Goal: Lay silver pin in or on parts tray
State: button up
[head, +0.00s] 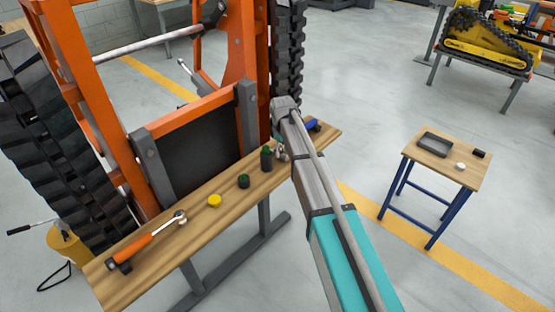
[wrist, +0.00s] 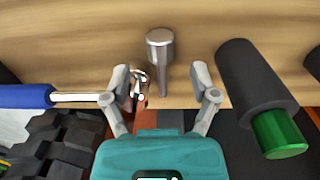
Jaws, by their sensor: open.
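The silver pin (wrist: 160,48) is in the upper middle of the wrist view, with its wide round head away from me and its thinner shaft towards my gripper. My gripper (wrist: 160,84) is open and empty, with one finger on each side of the line of the shaft. The shaft's near end shows between the fingertips, apart from both. In the head view my arm covers much of that part of the bench, and I cannot clearly tell the pin there. The parts tray (head: 437,144) is grey, shallow and looks empty, on a small table at the right.
The wooden bench (head: 160,222) also holds a black cylinder with a green end (wrist: 265,100), a blue-handled tool (wrist: 25,96), a yellow cap (head: 214,201) and an orange-handled tool (head: 145,241). The small table (head: 410,152) also bears white and black pieces. Open floor lies between.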

jog(key=shift+f+b, duration=0.95)
jog(key=shift+f, duration=0.35)
grip_shut()
